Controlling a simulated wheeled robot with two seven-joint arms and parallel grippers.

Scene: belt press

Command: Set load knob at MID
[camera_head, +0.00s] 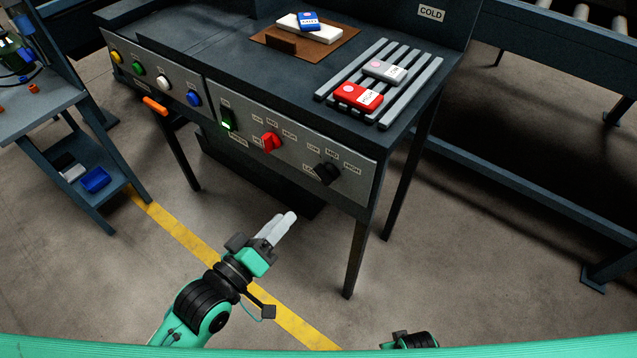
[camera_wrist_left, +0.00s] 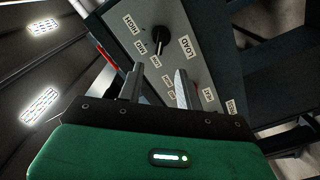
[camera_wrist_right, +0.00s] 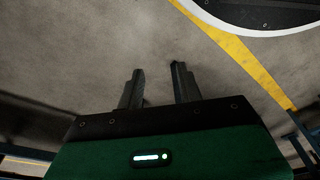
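The black load knob (camera_head: 326,173) is at the right end of the grey front panel (camera_head: 228,108). LOW, MID and HIGH labels arc above it. It also shows in the left wrist view (camera_wrist_left: 160,36), beside the LOAD label (camera_wrist_left: 190,47); I cannot tell surely which mark it points to. My left gripper (camera_head: 287,223) is below and in front of the panel, apart from the knob. Its fingers are open and empty in the left wrist view (camera_wrist_left: 159,80). My right gripper (camera_wrist_right: 158,76) is open and empty over bare floor; only a bit of that arm shows in the head view.
A red knob (camera_head: 270,142) and a green lit switch (camera_head: 229,122) sit left of the load knob. Several coloured buttons and an orange handle (camera_head: 155,106) are farther left. A red block (camera_head: 358,96) and a grey block (camera_head: 386,70) lie on the slatted rack above. Floor before the panel is clear.

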